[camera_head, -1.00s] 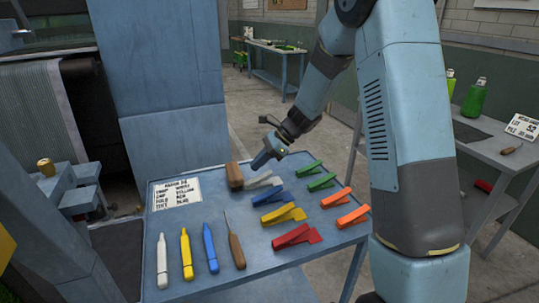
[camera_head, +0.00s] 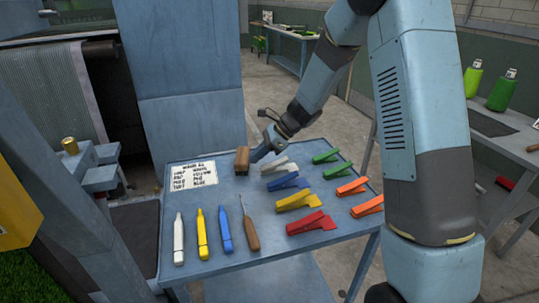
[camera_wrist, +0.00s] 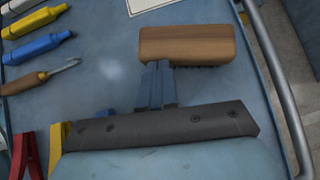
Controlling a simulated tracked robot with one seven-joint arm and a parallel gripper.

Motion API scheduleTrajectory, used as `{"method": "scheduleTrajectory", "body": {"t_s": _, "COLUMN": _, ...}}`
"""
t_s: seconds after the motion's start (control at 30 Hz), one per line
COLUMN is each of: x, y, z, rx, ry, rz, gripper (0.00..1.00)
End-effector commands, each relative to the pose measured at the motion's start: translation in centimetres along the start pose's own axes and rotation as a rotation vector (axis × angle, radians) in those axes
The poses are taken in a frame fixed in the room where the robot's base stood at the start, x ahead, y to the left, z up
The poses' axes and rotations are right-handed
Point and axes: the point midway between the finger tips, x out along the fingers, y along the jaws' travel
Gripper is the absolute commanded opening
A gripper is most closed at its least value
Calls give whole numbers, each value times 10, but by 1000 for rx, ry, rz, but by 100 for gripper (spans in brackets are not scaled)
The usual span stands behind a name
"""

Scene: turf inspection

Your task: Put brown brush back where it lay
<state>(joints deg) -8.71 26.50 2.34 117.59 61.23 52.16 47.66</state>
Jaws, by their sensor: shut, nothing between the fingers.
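The brown brush (camera_head: 242,160) rests on the blue table near its back edge, just right of the white label card. It also shows in the wrist view (camera_wrist: 186,44) as a wooden block with dark bristles along its lower edge. My gripper (camera_head: 255,158) is shut and empty. Its blue fingers (camera_wrist: 157,68) point at the brush's lower long side in the wrist view. The fingertips are right beside the brush; whether they touch it I cannot tell.
The table (camera_head: 200,262) holds a white card (camera_head: 192,174), several markers, a hooked wooden-handled tool (camera_head: 249,225) and several coloured clips, including red (camera_head: 311,223) and green (camera_head: 322,172). The clips lie close to the right of my gripper. A side table with green bottles (camera_head: 502,90) stands at the right.

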Motion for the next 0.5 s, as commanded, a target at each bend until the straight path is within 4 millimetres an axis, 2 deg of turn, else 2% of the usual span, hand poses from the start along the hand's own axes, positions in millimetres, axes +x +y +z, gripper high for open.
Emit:
{"method": "scheduleTrajectory", "body": {"t_s": 0.33, "x": 5, "y": 0, "z": 4, "rx": 1, "ry": 0, "rz": -1, "gripper": 0}}
{"method": "scheduleTrajectory", "body": {"t_s": 0.5, "x": -3, "y": -1, "z": 5, "rx": 0, "ry": 0, "rz": -2, "gripper": 0}}
